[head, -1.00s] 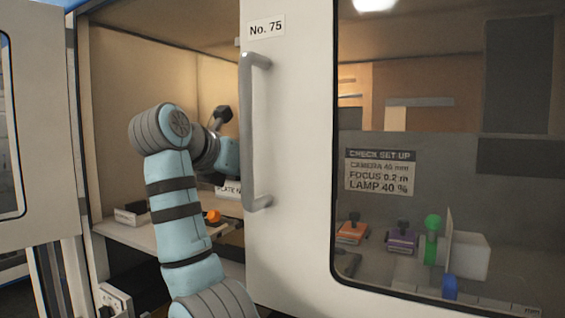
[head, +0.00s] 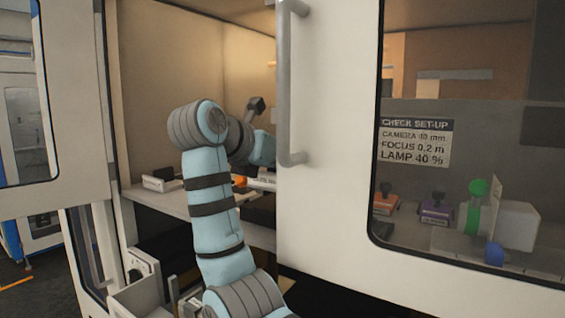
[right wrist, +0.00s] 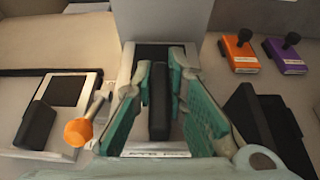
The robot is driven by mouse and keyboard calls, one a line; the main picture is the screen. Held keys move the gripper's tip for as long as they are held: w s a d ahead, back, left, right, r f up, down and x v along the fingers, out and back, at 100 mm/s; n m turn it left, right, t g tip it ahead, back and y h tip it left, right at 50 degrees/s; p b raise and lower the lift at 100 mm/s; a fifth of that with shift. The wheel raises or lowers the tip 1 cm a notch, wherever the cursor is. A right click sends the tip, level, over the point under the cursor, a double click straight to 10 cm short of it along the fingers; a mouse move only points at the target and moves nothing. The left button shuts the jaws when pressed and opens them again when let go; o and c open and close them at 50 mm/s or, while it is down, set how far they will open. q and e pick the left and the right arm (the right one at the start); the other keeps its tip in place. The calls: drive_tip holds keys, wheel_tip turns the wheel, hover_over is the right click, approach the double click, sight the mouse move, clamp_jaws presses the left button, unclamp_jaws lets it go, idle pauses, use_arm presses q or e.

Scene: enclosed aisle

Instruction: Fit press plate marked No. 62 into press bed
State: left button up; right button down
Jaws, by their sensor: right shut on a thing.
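In the right wrist view the teal fingers of my right gripper (right wrist: 165,105) are shut on an upright black grip (right wrist: 158,110). What lies beneath the grip is mostly hidden by the fingers, and the printed label below them is unreadable, so I cannot confirm No. 62. A dark recess shows just behind the grip, under a pale block (right wrist: 165,18); I cannot tell whether it is the press bed. In the head view my arm reaches into the cabinet, and the door hides its gripper. My left gripper is not in view.
An orange plate (right wrist: 238,53) and a purple plate (right wrist: 284,55), each with a black knob, stand at right. An orange ball lever (right wrist: 78,131) and a pale fixture with black pads (right wrist: 60,105) are at left. The white door (head: 330,150) with its handle (head: 284,90) stands close to my arm.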

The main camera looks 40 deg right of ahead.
drive_tip(key=shift+s+f+b, duration=0.15)
drive_tip(key=shift+f+b, duration=0.75)
drive_tip(key=shift+f, duration=0.1)
drive_tip(key=shift+f+b, duration=0.55)
drive_tip(key=shift+f, duration=0.2)
drive_tip(key=shift+r, duration=0.1)
drive_tip(key=c, duration=1.5)
unclamp_jaws()
drive_tip(key=shift+c, duration=0.2)
drive_tip(key=shift+a, duration=0.1)
drive_tip(key=v, duration=1.1)
drive_tip(key=shift+a+r, duration=0.15)
drive_tip(key=shift+a, duration=0.1)
